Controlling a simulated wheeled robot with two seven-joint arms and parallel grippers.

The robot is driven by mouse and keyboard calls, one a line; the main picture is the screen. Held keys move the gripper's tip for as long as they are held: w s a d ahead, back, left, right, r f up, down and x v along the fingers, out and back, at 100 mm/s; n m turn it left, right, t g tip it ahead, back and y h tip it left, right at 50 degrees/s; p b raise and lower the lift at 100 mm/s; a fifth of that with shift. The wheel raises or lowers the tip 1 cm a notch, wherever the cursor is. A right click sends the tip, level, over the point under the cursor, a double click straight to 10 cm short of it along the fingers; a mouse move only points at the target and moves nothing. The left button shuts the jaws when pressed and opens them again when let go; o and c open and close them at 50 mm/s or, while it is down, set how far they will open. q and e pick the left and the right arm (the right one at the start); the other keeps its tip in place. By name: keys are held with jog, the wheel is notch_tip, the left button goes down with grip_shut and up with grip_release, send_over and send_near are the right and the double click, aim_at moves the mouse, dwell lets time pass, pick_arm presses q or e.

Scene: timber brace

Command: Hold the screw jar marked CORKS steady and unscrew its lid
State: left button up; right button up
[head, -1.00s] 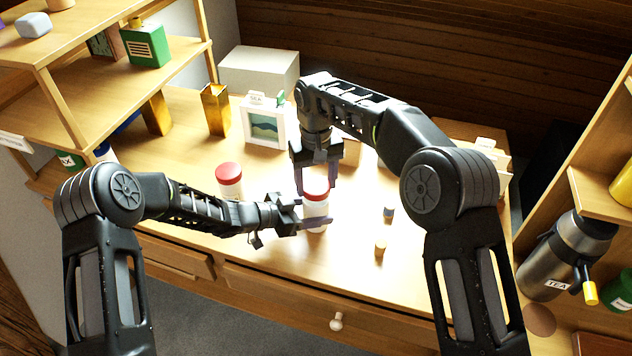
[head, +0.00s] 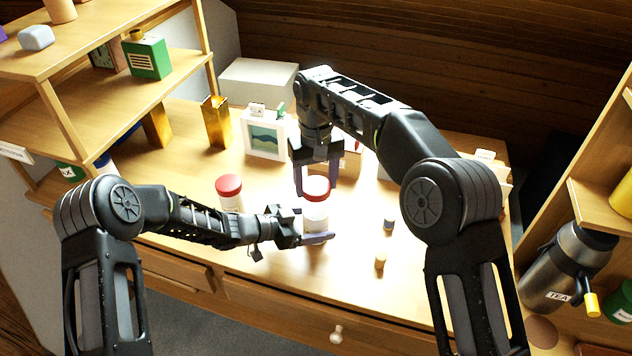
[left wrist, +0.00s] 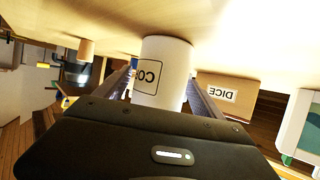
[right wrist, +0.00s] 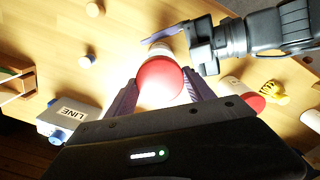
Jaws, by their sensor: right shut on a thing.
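The CORKS jar (head: 316,224) is a white upright cylinder on the table; its label, partly in view, shows "CO" in the left wrist view (left wrist: 150,75). The round red lid (head: 316,187) is directly above the jar and also shows in the right wrist view (right wrist: 160,82). My right gripper (head: 318,178) points down from above, shut on the lid. A pale band shows between lid and jar body; whether the threads still touch is hidden.
Another red-lidded jar (head: 229,190) stands left of the CORKS jar, behind my left forearm. Two small pegs (head: 389,223) (head: 380,262) stand to the right. A picture frame (head: 265,138) and a DICE box (left wrist: 225,92) stand behind. The front right tabletop is mostly clear.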

pick_arm(q)
jog(key=shift+o, duration=0.3)
pick_arm(e)
jog(key=shift+f+b, duration=0.55)
jog(key=shift+b, duration=0.05)
pick_arm(q)
jog(key=v, duration=1.2)
